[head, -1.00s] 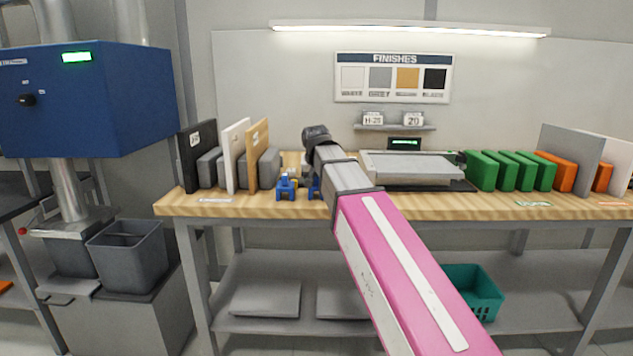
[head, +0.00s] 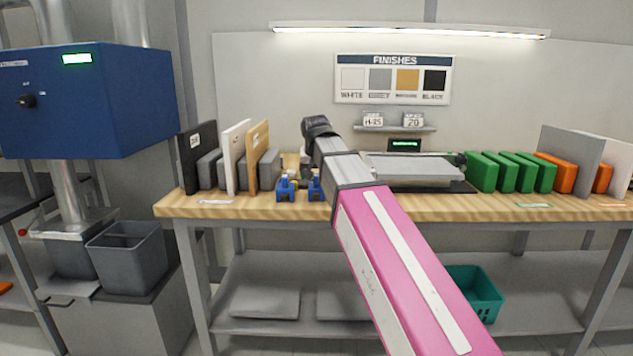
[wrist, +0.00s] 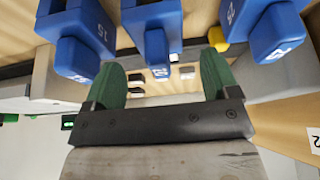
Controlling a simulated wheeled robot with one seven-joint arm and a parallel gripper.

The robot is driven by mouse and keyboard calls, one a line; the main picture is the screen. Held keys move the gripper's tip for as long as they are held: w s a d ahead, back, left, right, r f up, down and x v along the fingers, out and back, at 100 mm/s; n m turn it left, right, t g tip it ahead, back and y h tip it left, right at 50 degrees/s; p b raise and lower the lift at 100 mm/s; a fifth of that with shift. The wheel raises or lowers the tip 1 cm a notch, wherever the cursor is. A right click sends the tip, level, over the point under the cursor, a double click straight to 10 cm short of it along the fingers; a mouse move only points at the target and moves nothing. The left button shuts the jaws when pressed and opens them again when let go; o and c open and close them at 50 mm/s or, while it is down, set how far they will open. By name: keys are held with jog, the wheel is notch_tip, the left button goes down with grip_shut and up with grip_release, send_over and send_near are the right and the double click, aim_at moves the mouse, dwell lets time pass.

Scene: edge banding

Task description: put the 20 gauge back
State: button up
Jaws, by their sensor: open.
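Three blue gauges show in the wrist view: a left one (wrist: 75,45) marked 15, a middle one (wrist: 153,30), and a right one (wrist: 272,30) that seems marked 25. The number on the middle gauge is too small to read, so I cannot confirm it is the 20. My gripper (wrist: 162,80) has its green fingers apart, with the end of the middle gauge showing between them; contact cannot be told. In the head view two blue gauges (head: 286,188) stand near the bench's front edge, and my arm hides my fingers.
The wooden bench (head: 420,205) holds upright boards (head: 236,155) and grey blocks at left, a grey machine (head: 420,168) in the middle, and green (head: 500,170) and orange blocks at right.

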jog(key=v, duration=0.8)
